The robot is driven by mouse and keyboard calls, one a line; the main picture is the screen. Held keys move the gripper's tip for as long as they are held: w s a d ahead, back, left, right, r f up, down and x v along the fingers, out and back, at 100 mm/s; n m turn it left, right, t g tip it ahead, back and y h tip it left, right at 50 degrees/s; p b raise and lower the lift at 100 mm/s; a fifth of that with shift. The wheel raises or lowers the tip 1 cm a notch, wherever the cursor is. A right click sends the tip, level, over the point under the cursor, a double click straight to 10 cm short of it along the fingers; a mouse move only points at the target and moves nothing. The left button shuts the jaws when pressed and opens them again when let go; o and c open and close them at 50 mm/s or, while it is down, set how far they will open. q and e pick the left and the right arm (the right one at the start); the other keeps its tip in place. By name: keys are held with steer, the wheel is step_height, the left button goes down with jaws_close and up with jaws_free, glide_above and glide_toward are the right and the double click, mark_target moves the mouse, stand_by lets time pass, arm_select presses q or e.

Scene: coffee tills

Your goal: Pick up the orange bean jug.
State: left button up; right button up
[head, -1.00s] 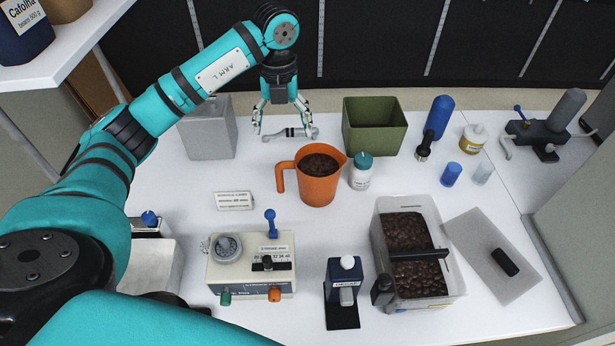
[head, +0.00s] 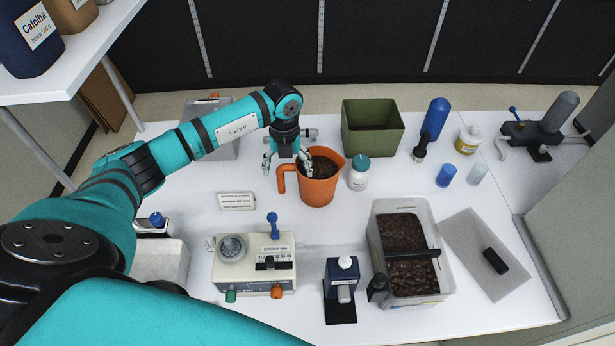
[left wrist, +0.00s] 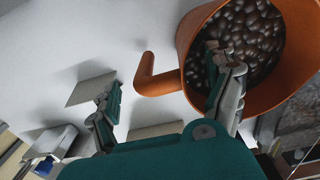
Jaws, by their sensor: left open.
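The orange bean jug (head: 318,190) stands upright on the white counter, filled with dark beans, its handle pointing left. My left gripper (head: 288,166) is open and points down at the jug's handle side. In the left wrist view the jug (left wrist: 296,80) is at the upper right, and its handle (left wrist: 158,82) lies between the spread fingers of my left gripper (left wrist: 168,88). One finger overlaps the jug's rim and beans; the other is over the bare counter left of the handle. I cannot tell whether a finger touches the jug. My right gripper is not in view.
A white bottle with a teal cap (head: 358,174) stands close right of the jug. A green bin (head: 372,138) is behind it. A control box (head: 254,264) and a clear bean tub (head: 449,262) are in front. A small sign (head: 237,201) lies left, with bare counter around it.

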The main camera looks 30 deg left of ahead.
arm_select(q)
steer(key=shift+r, duration=0.1)
steer(key=c, duration=1.7)
